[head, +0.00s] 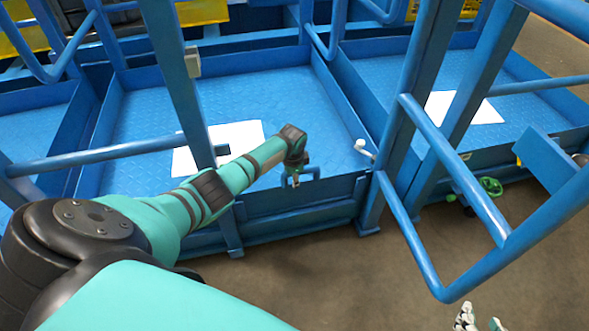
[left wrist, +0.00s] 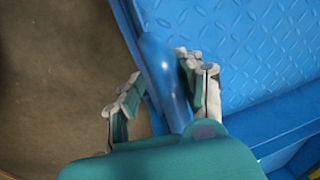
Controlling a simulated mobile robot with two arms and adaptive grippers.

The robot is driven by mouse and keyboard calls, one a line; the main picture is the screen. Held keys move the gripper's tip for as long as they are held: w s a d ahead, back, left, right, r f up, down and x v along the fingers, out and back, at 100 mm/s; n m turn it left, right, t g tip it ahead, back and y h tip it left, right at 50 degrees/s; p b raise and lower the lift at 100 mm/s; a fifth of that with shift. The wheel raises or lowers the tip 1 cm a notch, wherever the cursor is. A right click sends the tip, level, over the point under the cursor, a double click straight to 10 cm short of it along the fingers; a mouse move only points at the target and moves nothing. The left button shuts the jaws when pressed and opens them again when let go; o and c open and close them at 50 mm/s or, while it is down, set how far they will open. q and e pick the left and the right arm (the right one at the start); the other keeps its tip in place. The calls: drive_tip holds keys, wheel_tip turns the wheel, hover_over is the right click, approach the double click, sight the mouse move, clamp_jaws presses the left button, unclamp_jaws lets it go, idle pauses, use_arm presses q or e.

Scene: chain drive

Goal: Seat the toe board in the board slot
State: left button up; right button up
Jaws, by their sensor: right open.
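A blue toe board (head: 335,193) stands along the front edge of the middle blue platform in the head view, with a small bar handle on its top. I cannot tell whether it is seated, and the board slot is not clearly visible. My left gripper (head: 292,181) is at the left end of that handle. In the left wrist view a rounded blue bar (left wrist: 165,75) runs between the fingers of my left gripper (left wrist: 159,68). The fingers are spread around it, with floor showing between the left finger and the bar. My right gripper (head: 480,321) is open and empty at the bottom edge.
Blue posts and rails (head: 460,175) stand to the right of the toe board, and another rail (head: 100,155) crosses at left. White sheets (head: 222,143) lie on the platforms. A green round part (head: 491,186) is at right. Brown floor (head: 330,265) in front is clear.

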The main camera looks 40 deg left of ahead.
use_arm(q)
drive_tip(key=shift+r, duration=0.45)
wheel_tip(320, 180, up, 7)
drive_tip(key=s, duration=0.1)
drive_tip(key=shift+d+r, duration=0.15)
drive_tip(key=shift+d, duration=0.2)
